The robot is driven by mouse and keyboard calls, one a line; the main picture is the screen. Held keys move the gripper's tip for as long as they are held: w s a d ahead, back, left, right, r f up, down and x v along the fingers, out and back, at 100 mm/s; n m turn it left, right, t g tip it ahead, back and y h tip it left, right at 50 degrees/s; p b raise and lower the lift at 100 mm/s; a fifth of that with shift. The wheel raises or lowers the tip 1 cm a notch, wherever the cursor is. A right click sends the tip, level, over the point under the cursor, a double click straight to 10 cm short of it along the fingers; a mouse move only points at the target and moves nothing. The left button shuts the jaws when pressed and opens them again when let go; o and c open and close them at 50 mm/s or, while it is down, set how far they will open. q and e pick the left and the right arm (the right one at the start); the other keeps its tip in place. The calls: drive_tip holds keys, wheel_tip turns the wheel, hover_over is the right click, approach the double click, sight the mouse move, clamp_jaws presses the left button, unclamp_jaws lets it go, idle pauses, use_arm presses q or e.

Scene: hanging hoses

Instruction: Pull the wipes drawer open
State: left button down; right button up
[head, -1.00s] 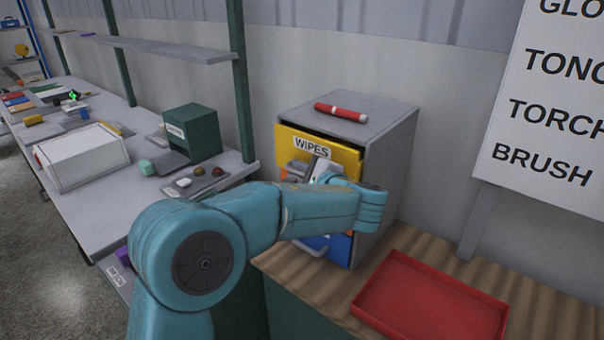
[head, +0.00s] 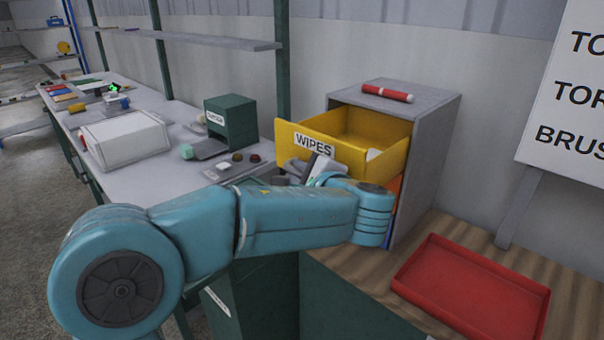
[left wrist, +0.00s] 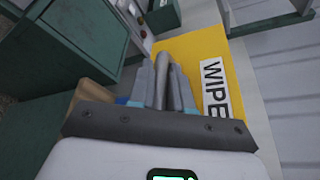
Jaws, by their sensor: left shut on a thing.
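The yellow wipes drawer (head: 345,140) stands well out of the grey cabinet (head: 428,125), with its open top showing. Its front carries a WIPES label (head: 313,144). Something pale (head: 373,154) lies inside near the drawer's right wall. My left gripper (head: 300,168) is at the drawer front, just below the label. In the left wrist view the gripper (left wrist: 162,85) is shut on a grey bar handle (left wrist: 163,75) against the yellow front (left wrist: 198,60). My arm hides most of the lower drawers. My right gripper is not in view.
A red cylinder with a pale band (head: 387,93) lies on the cabinet top. A red tray (head: 470,290) lies on the wooden bench at right. A grey table (head: 150,170) at left holds a white box (head: 125,140) and a dark green box (head: 231,122).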

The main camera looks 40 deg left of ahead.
use_arm(q)
drive_tip(key=shift+r, duration=0.15)
drive_tip(key=shift+w, duration=0.2)
drive_tip(key=c, duration=1.4)
unclamp_jaws()
drive_tip(key=shift+s+d, duration=0.1)
drive_tip(key=shift+d, duration=0.05)
drive_tip(key=v, duration=1.6)
drive_tip(key=shift+d, duration=0.2)
drive_tip(key=shift+s, duration=0.1)
